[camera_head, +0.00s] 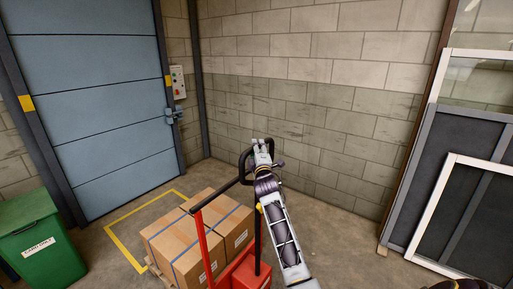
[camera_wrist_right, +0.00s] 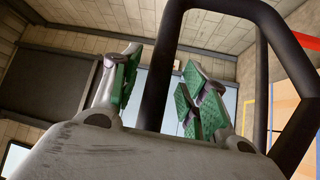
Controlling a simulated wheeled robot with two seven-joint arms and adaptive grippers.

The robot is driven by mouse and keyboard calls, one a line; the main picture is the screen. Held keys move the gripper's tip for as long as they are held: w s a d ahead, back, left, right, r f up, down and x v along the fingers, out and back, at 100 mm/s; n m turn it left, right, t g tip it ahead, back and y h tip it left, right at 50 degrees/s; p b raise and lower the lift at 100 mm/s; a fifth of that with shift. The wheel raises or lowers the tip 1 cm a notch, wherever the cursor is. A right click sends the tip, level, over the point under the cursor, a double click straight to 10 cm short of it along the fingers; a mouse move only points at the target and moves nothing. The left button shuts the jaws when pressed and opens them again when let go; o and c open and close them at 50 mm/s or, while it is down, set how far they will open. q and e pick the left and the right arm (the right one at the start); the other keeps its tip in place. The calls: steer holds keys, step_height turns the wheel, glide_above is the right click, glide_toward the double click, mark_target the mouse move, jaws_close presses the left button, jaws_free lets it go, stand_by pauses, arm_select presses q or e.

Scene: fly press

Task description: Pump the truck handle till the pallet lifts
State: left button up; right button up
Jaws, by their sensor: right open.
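The red pallet truck (camera_head: 243,272) stands at the lower middle in the head view. Its black loop handle (camera_head: 241,166) is at the top of the tiller, and the loop also fills much of the right wrist view (camera_wrist_right: 271,20). My right gripper (camera_head: 262,146) is at the loop. In the wrist view its green-padded fingers (camera_wrist_right: 160,92) are open, with one black bar of the loop appearing between them; contact is unclear. Cardboard boxes (camera_head: 183,240) sit on a wooden pallet (camera_head: 153,270), mostly hidden beneath them. My left gripper is not in view.
A yellow floor outline (camera_head: 122,250) surrounds the pallet area before a blue shutter door (camera_head: 95,100). A green bin (camera_head: 35,240) stands at left. Framed panels (camera_head: 460,190) lean at right. The floor (camera_head: 335,230) right of the truck is clear.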

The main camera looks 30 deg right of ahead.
steer(key=shift+x, duration=0.9)
jaws_close()
